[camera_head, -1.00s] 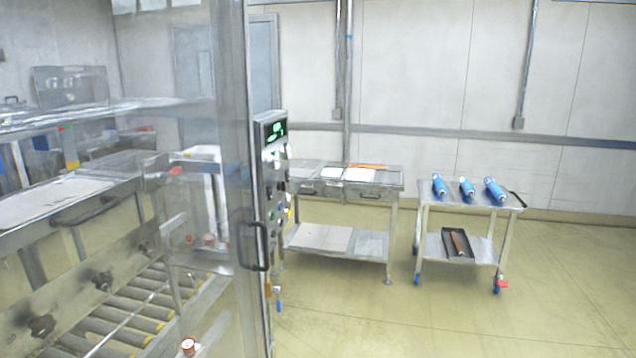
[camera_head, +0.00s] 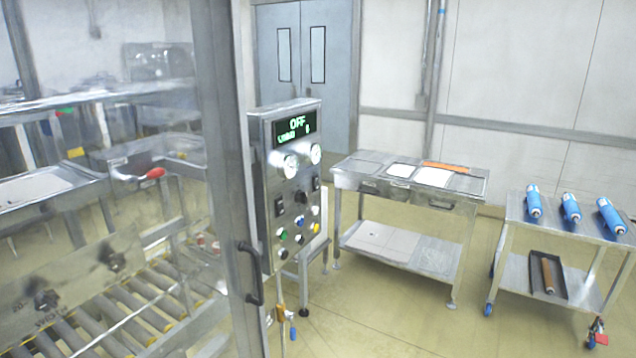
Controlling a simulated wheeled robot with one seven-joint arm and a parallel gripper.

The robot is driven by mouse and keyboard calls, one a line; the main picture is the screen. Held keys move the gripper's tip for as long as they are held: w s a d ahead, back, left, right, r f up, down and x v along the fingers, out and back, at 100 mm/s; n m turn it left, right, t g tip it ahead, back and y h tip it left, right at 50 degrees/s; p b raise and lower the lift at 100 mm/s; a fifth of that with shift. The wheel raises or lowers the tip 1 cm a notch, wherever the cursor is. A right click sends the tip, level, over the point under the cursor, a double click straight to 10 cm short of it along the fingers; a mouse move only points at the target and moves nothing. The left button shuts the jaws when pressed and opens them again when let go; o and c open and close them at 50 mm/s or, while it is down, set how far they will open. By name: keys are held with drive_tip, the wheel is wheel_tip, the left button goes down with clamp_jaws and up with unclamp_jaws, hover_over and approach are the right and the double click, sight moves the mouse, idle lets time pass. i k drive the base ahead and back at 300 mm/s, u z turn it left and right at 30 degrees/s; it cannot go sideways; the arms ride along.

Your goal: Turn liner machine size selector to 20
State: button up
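The liner machine's control panel (camera_head: 291,190) stands upright left of centre, seen at an angle. Its green display (camera_head: 296,126) reads "OFF" with a smaller line below. Two pale round dials, a left dial (camera_head: 290,166) and a right dial (camera_head: 316,153), sit under the display. A black knob (camera_head: 301,197), dark switches and several coloured buttons are lower down. I cannot tell which control is the size selector or read its setting. My gripper is not in view.
A clear door with a black handle (camera_head: 251,273) and a roller conveyor (camera_head: 110,325) are at the left. A steel table (camera_head: 408,180) with papers and a cart (camera_head: 520,215) with blue rolls stand to the right.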

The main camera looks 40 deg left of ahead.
sight(301, 197)
drive_tip(key=u, duration=0.65)
drive_tip(key=i, duration=0.9)
drive_tip(key=u, duration=1)
